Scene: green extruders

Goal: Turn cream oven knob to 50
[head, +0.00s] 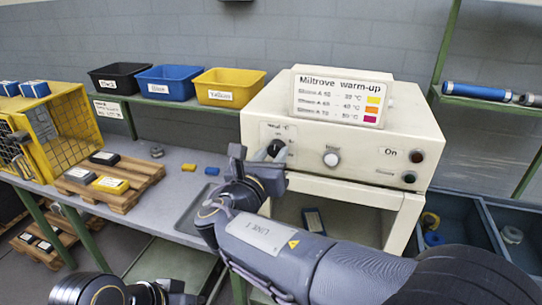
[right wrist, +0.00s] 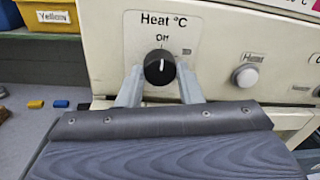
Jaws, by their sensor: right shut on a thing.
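The cream oven (head: 405,135) stands on the right of the bench. Its black heat knob (right wrist: 159,68) sits under the "Heat °C" label, and its white mark points up towards "Off". The knob also shows in the head view (head: 275,148), partly hidden by my gripper. My right gripper (right wrist: 159,88) is shut on the knob, one finger on each side; in the head view the gripper (head: 262,160) reaches the panel's left part. Most of the dial scale is hidden or too small to read. My left arm shows at the bottom left of the head view; its jaws are unclear.
A "Miltrove warm-up" card (head: 338,98) with yellow, orange and red patches stands on the oven. A white button (right wrist: 246,76) is right of the knob. Black, blue and yellow bins (head: 228,88) line the shelf. Pallets (head: 110,182) and a yellow cage (head: 62,130) are at left.

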